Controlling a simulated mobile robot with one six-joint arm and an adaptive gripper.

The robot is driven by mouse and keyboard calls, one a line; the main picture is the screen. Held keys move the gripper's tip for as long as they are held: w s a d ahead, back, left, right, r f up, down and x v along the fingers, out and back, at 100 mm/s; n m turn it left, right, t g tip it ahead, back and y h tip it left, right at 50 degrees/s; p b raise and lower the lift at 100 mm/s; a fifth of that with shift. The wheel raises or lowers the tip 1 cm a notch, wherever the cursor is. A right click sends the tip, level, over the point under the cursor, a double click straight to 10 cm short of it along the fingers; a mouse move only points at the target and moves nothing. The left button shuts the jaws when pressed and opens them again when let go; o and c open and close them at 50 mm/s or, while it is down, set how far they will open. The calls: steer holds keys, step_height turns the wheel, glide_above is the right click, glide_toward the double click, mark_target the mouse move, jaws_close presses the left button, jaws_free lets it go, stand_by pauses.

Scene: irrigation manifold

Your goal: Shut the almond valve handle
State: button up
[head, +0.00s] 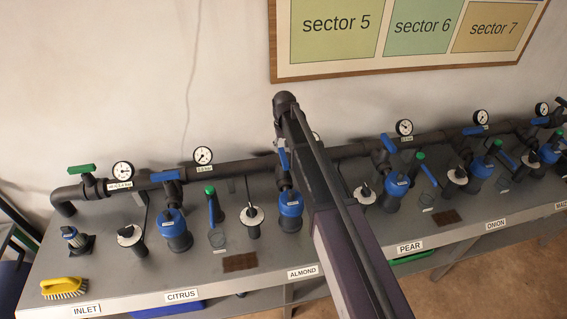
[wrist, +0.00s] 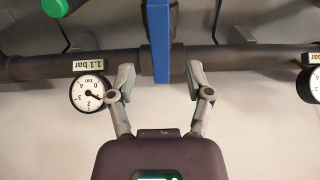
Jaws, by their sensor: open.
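The almond valve handle (head: 283,158) is a blue lever above the ALMOND label, partly covered by my arm in the head view. In the wrist view a blue lever (wrist: 160,40) runs down the picture, across the dark pipe. My gripper (wrist: 160,72) is open there, one finger on each side of the lever's lower end. Gaps show between the fingers and the lever, and nothing is gripped. The gripper cannot be made out in the head view, where my arm covers that area.
The dark main pipe (wrist: 40,66) crosses behind the lever. A round gauge (wrist: 90,93) labelled 1.1 bar sits close to the left finger. The bench (head: 115,285) holds several blue-topped filters and valves. A yellow brush (head: 64,287) lies at its left end.

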mark_target(284, 158)
steer(key=shift+f+b, duration=2.6)
steer(key=shift+f, duration=0.35)
jaws_close()
